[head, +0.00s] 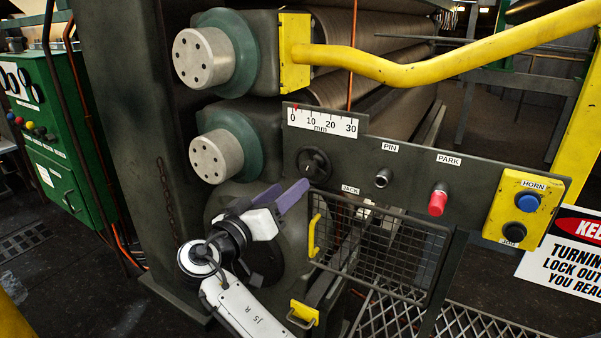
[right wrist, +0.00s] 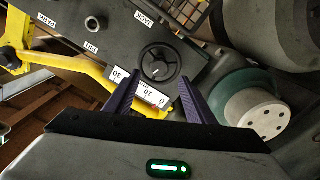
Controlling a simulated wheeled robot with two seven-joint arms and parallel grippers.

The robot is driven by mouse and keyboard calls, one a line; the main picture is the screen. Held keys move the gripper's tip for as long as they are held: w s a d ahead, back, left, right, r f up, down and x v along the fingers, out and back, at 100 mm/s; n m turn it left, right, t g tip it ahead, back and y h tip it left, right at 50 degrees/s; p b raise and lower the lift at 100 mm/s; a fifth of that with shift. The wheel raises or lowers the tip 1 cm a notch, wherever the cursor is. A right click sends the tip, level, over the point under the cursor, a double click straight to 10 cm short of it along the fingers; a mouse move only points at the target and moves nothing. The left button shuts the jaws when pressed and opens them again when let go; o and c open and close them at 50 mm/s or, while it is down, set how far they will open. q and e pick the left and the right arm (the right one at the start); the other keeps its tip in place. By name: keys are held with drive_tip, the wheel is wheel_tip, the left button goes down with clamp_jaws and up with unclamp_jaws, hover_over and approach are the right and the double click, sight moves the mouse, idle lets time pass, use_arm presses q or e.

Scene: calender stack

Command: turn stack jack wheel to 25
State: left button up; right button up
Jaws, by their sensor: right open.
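The black jack wheel (head: 314,165) sits on the dark panel, up and left of its JACK label. In the right wrist view the wheel (right wrist: 159,64) lies ahead of and between the fingertips. The white mm scale (head: 322,124) runs from 0 to 30, and its red pointer (head: 295,106) stands at about 0. My right gripper (head: 288,193) is open and empty, just below and left of the wheel in the head view. Its purple fingers (right wrist: 160,76) point toward the wheel; I see no contact. My left gripper is not in view.
The panel also carries the PIN knob (head: 382,178), the red PARK knob (head: 437,202) and a yellow HORN box (head: 525,208). A wire mesh guard (head: 385,250) hangs below. A yellow rail (head: 400,70) crosses above. Roll ends (head: 203,57) stand at left.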

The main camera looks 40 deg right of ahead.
sight(307, 173)
drive_tip(key=p+x, duration=0.1)
drive_tip(key=x, duration=0.7)
drive_tip(key=shift+c, duration=0.3)
drive_tip(key=c, duration=1)
